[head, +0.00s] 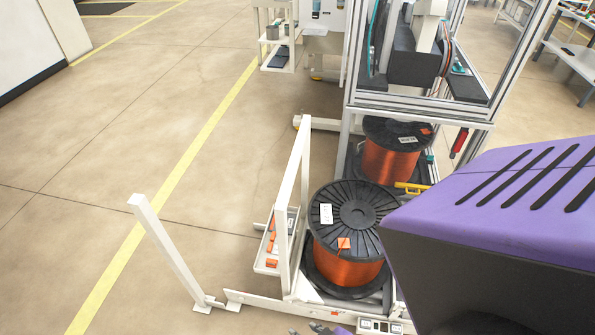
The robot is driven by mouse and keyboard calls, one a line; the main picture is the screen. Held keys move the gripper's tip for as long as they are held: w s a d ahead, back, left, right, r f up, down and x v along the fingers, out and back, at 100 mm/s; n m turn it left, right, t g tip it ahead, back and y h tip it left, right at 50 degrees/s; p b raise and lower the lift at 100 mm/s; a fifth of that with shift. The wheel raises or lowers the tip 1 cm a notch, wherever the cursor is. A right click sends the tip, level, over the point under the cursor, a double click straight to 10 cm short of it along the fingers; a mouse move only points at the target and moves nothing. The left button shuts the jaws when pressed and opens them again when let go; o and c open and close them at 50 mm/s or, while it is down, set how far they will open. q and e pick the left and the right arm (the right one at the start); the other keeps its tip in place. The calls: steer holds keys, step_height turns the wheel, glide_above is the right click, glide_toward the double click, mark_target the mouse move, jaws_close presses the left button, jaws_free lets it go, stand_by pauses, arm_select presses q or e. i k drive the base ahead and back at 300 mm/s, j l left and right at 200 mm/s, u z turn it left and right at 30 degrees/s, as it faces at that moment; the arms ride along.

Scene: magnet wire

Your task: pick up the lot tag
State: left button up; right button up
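A small orange tag (344,243) lies on the dark flange of the front copper-wire spool (347,262), near its front edge. A white printed label (326,213) is on the same flange, at its left. I cannot read either, so I cannot tell which is the lot tag. A dark part of a gripper (322,328), apparently my right one, just shows at the bottom edge, well below the spool. Most of it is cut off, so I cannot see whether it is open. My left gripper is not in view.
A second spool (389,160) stands behind, under the machine frame (420,108). A narrow tray (270,262) with orange items is left of the front spool, by a white post (293,195). A leaning white post (165,245) stands farther left. My purple arm link covers the right.

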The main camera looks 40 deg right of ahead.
mark_target(271, 248)
steer(key=i+z, duration=0.15)
steer(key=z, duration=0.25)
steer(key=i+j+z, duration=0.1)
steer(key=z, duration=0.25)
steer(key=i+j+z, duration=0.1)
steer(key=z, duration=0.3)
steer(key=j+z, duration=0.2)
steer(key=z, duration=0.2)
steer(key=i+j+z, duration=0.25)
steer(key=z, duration=0.25)
steer(key=i+j+z, duration=0.15)
steer(key=j+z, duration=0.3)
steer(key=i+j+z, duration=0.15)
steer(key=j+z, duration=0.15)
steer(key=z, duration=0.2)
